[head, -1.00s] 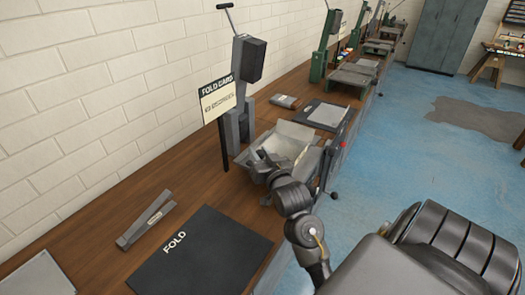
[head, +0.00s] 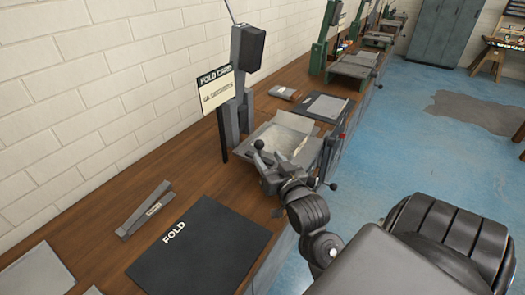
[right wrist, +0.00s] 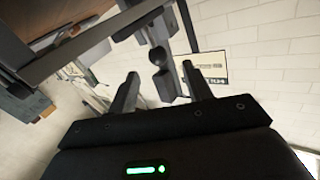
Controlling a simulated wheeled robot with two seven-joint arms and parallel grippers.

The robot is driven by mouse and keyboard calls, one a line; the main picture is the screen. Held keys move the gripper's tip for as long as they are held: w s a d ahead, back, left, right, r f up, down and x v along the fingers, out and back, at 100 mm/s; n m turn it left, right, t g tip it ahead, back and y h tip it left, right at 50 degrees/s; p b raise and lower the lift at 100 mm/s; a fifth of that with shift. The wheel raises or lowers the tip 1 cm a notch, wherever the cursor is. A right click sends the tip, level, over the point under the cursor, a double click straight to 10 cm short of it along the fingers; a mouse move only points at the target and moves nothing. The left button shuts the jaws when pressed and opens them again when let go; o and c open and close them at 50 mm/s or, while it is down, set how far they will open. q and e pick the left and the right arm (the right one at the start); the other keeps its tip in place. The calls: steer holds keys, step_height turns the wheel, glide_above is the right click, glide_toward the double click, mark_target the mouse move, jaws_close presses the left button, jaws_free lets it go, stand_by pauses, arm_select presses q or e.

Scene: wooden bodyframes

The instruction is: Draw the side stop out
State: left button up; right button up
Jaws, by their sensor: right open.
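The hand press (head: 245,80) stands on the bench with a grey tray (head: 312,150) at its foot and a pale sheet (head: 282,141) in it. My right gripper (head: 263,165) is at the tray's near edge, open and empty. A dark round knob (head: 259,145) shows just beyond its fingers. In the right wrist view a dark ball-ended part (right wrist: 157,57) lies between and beyond the open fingertips, with no clear contact. I cannot tell for certain which part is the side stop; my gripper hides much of the tray's near side. My left gripper is not in view.
A black FOLD mat (head: 200,250) and a grey stapler-like tool (head: 145,210) lie nearer on the bench. A FOLD CARD sign (head: 216,88) stands by the press. A ball-ended lever (head: 333,186) sticks out right of the tray. A white brick wall runs behind.

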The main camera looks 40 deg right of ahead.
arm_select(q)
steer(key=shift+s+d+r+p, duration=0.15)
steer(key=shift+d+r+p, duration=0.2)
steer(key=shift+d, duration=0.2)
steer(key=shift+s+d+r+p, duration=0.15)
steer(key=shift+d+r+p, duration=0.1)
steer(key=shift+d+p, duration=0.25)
arm_select(e)
steer(key=v, duration=0.3)
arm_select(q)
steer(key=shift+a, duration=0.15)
